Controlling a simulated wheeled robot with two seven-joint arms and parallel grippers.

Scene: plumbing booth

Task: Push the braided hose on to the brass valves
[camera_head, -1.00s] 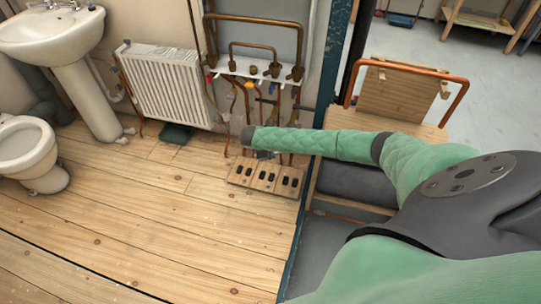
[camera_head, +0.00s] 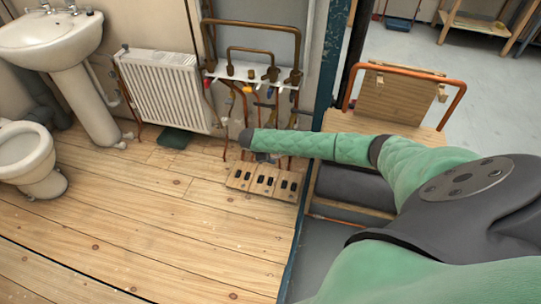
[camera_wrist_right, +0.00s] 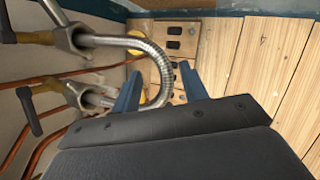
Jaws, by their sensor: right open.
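The braided hose (camera_wrist_right: 152,58) shows in the right wrist view as a silver loop. One end is at the upper brass valve (camera_wrist_right: 68,38); I cannot tell how firmly it sits there. The hose curves round and down between the blue fingers of my right gripper (camera_wrist_right: 160,86), which is open. In the head view my right gripper (camera_head: 264,156) is small, under the wrist and below the pipework. My left gripper is out of view.
Copper pipes (camera_head: 252,22) and a white shelf (camera_head: 245,70) stand behind the wrist. A wooden board with black sockets (camera_head: 266,181) lies below it. A radiator (camera_head: 163,90) is to the left. A blue post (camera_head: 326,60) stands to the right.

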